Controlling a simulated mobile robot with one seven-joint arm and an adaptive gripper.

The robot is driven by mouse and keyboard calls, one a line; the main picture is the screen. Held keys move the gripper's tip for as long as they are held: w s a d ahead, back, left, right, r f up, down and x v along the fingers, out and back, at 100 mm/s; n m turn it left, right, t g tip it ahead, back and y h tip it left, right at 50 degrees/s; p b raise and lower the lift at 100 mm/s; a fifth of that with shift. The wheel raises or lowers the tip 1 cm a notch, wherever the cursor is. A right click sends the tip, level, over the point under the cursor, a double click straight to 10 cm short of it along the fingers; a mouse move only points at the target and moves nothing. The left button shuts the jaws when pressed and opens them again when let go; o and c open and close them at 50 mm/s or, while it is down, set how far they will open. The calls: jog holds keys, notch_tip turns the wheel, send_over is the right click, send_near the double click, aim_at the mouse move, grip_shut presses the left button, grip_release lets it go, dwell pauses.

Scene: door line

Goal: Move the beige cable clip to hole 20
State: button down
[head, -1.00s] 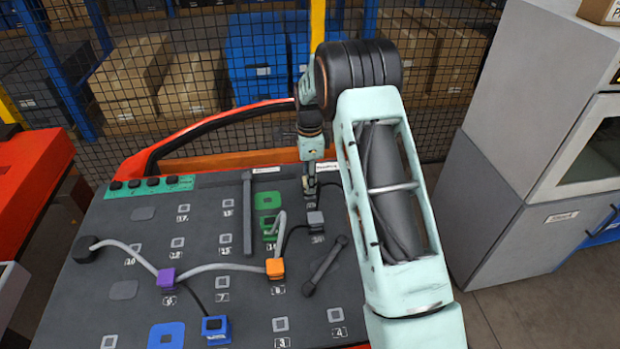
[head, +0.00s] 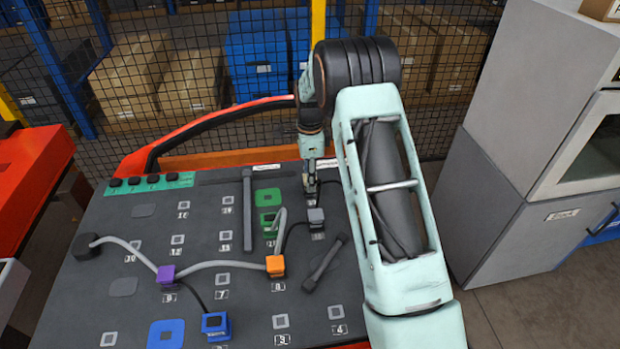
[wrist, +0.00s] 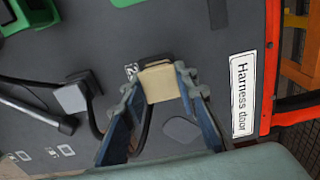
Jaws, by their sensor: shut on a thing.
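The beige cable clip (wrist: 160,82) sits between the two fingers of my gripper (wrist: 156,92) in the wrist view, close above or on the dark board (wrist: 215,60). My gripper is shut on it. A partly covered printed label (wrist: 131,71), starting with a 2, lies right beside the clip. The hole under the clip is hidden, and I cannot tell whether the clip is seated. A black cable (wrist: 95,125) runs from the grey clip (wrist: 72,97) towards the beige clip. In the head view my gripper (head: 311,200) points down at the board's far right and hides the beige clip.
The grey clip (head: 316,215) stands just in front of my gripper. Orange (head: 275,265), purple (head: 166,273) and blue (head: 215,325) clips stand farther left and nearer. A dark bar (head: 323,263) lies nearby. The red frame (wrist: 272,60) borders the board beside the "Harness door" label (wrist: 242,95).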

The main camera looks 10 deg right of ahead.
jog(key=shift+f, duration=0.15)
jog(key=shift+f+b, duration=0.55)
jog(key=shift+f, duration=0.1)
dwell(0.7)
jog(key=c, duration=1.5)
grip_release()
jog(key=shift+o, duration=0.2)
notch_tip(320, 180, up, 12)
